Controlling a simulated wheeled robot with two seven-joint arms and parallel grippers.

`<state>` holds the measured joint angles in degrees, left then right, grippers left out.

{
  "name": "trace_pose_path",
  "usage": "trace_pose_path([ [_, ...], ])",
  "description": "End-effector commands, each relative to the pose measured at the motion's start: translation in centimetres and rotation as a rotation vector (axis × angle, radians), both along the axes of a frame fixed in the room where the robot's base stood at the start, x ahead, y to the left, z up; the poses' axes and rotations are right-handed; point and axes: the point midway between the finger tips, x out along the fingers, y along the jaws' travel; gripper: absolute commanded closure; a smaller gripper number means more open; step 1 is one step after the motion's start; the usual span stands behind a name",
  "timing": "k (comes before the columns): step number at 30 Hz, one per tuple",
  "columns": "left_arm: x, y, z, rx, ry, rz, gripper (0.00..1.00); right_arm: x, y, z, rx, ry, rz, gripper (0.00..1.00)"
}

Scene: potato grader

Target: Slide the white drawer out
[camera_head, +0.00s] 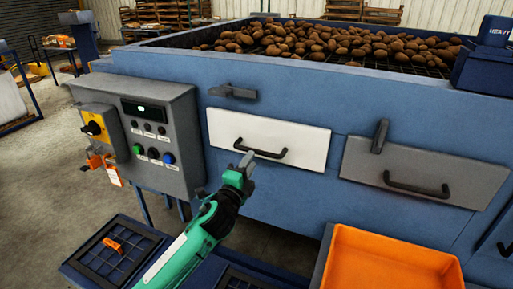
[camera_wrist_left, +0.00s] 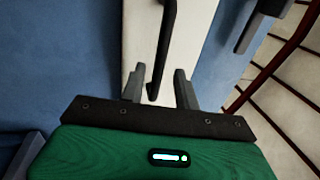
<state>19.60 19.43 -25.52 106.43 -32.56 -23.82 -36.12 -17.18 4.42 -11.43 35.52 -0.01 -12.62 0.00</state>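The white drawer (camera_head: 285,134) sits flush in the blue front of the grader, with a dark bar handle (camera_head: 268,153) across it. In the left wrist view the drawer front (camera_wrist_left: 196,40) is pale and its handle (camera_wrist_left: 166,40) runs up the picture. My left gripper (camera_head: 246,160) is in front of the handle's left end. In the left wrist view that gripper (camera_wrist_left: 158,80) has its fingers apart, and the handle's near end shows between them. I cannot tell whether either finger touches it. A grey latch (camera_head: 233,91) above the drawer lies sideways. My right gripper is not in view.
A grey drawer (camera_head: 425,172) with an upright latch (camera_head: 380,136) is to the right. A control box (camera_head: 160,135) stands left. An orange bin (camera_head: 385,262) is below right, and a dark tray (camera_head: 112,251) is below left. Potatoes (camera_head: 320,42) fill the top.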

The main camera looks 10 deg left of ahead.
Motion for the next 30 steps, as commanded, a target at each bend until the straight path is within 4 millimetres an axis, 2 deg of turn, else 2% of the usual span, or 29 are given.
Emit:
trace_pose_path([
  [3, 2.1, -0.4, 0.7, -0.002, 0.0, 0.001, 0.68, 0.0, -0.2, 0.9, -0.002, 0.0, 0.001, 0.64],
  [9, 4.4, -0.9, 1.0, -0.002, 0.0, 0.001, 0.68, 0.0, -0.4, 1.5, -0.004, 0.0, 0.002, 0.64],
  [15, 5.3, -1.1, 1.1, -0.002, 0.001, 0.001, 0.68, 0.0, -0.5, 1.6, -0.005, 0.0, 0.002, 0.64],
  [22, 5.3, -1.0, 1.0, -0.002, 0.001, 0.0, 0.68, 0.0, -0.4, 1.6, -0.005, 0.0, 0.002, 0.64],
  [23, 5.3, -1.0, 1.0, -0.002, 0.001, 0.0, 0.7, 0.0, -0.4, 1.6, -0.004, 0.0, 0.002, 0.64],
  [27, 5.3, -1.0, 1.0, -0.002, 0.001, 0.0, 0.98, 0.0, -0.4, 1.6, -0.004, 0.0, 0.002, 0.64],
  [30, 5.3, -1.0, 1.0, -0.002, 0.001, 0.0, 1.0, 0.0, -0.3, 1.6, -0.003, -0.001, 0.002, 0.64],
])
